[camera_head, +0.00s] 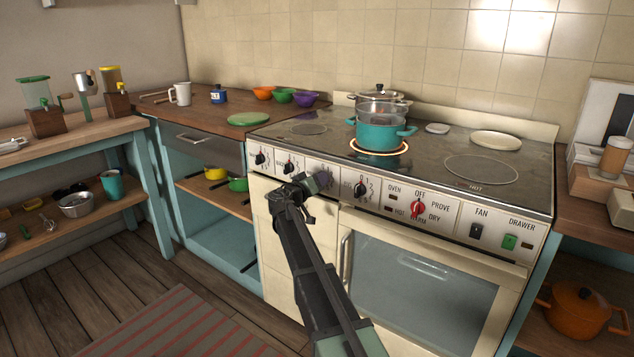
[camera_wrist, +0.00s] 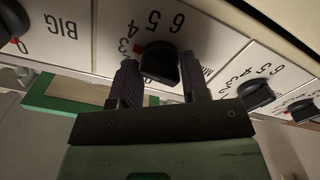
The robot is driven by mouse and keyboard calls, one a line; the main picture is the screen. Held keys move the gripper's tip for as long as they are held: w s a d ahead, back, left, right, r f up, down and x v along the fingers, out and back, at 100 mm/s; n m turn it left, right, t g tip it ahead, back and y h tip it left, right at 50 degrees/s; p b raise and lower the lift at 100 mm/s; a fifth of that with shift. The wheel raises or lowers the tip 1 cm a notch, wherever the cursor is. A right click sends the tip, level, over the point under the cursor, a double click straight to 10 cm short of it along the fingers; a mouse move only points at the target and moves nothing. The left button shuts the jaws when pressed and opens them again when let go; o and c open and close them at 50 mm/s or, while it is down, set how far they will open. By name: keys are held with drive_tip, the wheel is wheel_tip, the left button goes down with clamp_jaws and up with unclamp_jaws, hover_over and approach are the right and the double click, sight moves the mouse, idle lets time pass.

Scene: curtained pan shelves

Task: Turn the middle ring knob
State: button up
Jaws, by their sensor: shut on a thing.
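The middle ring knob (camera_wrist: 158,62) is black, on the white front panel of the cooker, with numbers 3 to 6 showing around it in the wrist view and a partly covered label beside it. My gripper (camera_wrist: 160,80) has one finger on each side of this knob and is shut on it. In the head view my gripper (camera_head: 312,184) covers the knob on the panel, between two other ring knobs.
Neighbouring ring knobs (camera_head: 361,189) (camera_head: 288,166) sit close on either side. A teal pot (camera_head: 378,133) stands on a glowing ring, with a lidded pan (camera_head: 380,94) behind it. The red oven knob (camera_head: 418,209) is farther right, above the oven door handle (camera_head: 345,260).

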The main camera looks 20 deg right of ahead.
drive_tip(key=m, duration=0.3)
drive_tip(key=o, duration=1.1)
drive_tip(key=shift+m, duration=0.4)
drive_tip(key=shift+c, duration=0.2)
drive_tip(key=shift+a, duration=0.1)
drive_tip(key=shift+v, duration=1)
drive_tip(key=v, duration=0.6)
